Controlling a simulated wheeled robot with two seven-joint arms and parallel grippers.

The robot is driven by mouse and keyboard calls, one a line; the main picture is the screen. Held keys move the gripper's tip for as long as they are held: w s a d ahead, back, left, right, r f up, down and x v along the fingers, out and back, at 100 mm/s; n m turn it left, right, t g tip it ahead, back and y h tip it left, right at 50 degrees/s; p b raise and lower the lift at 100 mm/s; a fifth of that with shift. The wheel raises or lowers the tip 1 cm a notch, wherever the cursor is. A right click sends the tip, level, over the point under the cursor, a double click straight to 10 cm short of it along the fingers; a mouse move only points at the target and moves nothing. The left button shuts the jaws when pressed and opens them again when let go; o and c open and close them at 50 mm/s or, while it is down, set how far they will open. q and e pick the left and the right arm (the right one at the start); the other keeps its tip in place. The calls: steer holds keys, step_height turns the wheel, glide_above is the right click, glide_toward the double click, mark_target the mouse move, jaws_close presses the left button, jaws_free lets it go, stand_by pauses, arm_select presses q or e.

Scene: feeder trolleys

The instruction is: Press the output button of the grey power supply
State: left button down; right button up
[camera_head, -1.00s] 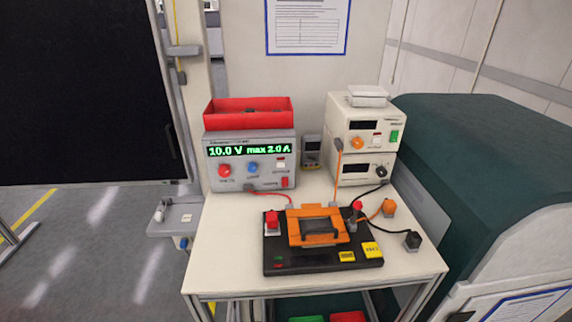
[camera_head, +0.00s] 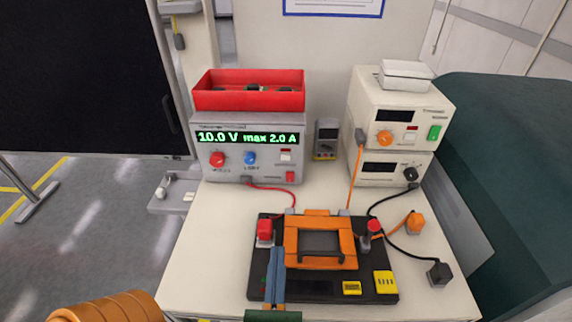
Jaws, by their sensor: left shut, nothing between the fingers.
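The grey power supply (camera_head: 208,170) stands at the back left of the table. Its green display reads 10.0 V max 2.0 A. Its front carries a red knob (camera_head: 217,158), a blue knob (camera_head: 250,157), a small white button (camera_head: 286,156) at the right and a red switch (camera_head: 290,177) below that. The labels are too small to read surely. My left gripper (camera_head: 277,252) is low in the picture, its blue-grey fingers shut and empty. It overlaps the left front of the black test board in view, well in front of the power supply. My right gripper is not in view.
A red bin (camera_head: 248,101) sits on the power supply. A red cable (camera_head: 271,187) runs to the black board (camera_head: 320,288) with an orange clamp (camera_head: 320,262). A small meter (camera_head: 326,140) and cream instruments (camera_head: 395,140) stand to the right. The table's left part (camera_head: 215,225) is clear.

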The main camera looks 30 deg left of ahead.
arm_select(q)
steer(key=shift+r, duration=0.1)
steer(key=p, duration=0.5)
glide_toward(285, 158)
steer(key=x, duration=0.6)
steer(key=shift+w+a, duration=0.2)
steer(key=shift+w, duration=0.2)
steer(key=shift+w, duration=0.1)
